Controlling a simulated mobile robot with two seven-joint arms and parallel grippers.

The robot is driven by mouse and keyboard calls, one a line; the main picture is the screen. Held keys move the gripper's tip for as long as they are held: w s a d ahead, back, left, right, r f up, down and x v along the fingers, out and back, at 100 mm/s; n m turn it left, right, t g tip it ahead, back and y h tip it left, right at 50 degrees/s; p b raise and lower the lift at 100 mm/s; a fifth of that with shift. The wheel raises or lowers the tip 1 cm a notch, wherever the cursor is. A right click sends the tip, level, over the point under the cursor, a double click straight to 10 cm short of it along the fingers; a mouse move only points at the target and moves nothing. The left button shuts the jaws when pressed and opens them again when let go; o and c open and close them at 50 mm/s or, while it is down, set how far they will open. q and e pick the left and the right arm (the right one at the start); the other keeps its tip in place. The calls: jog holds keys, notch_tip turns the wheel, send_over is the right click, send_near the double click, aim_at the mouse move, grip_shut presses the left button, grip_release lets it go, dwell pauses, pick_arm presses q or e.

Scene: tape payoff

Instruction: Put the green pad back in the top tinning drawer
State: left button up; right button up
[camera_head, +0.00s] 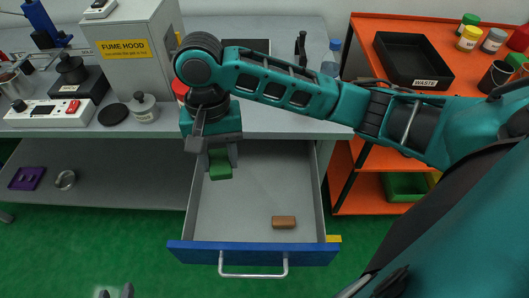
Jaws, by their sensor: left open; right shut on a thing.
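The open drawer (252,205) has grey walls, a blue front and a silver handle, and it juts out below the grey bench. My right gripper (220,160) points down at the drawer's back left corner. It is shut on the green pad (220,170), which is inside the drawer's outline. I cannot tell whether the pad touches the drawer floor. My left gripper (115,292) shows only its fingertips at the bottom edge, open and empty, in front and left of the drawer.
A brown block (284,222) lies in the drawer's front right part. A purple pad (27,178) and a metal ring (65,180) lie on the lower shelf at left. The fume hood (135,50) stands on the bench. An orange rack (430,90) stands at right. The drawer's middle is clear.

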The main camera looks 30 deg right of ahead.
jog(key=shift+s+a+f+m, duration=0.25)
jog(key=shift+s+a+m, duration=0.1)
jog(key=shift+a, duration=0.1)
jog(key=shift+s+a+f+m, duration=0.2)
jog(key=shift+a+f+m, duration=0.05)
jog(key=shift+a+m, duration=0.15)
jog(key=b, duration=0.4)
send_over(229, 221)
notch_tip(229, 221, down, 16)
jog(key=shift+w, duration=0.15)
notch_tip(229, 221, down, 4)
jog(key=shift+f+b, duration=0.15)
jog(key=shift+b, duration=0.2)
jog(key=o, duration=1.1)
jog(key=shift+f, duration=0.1)
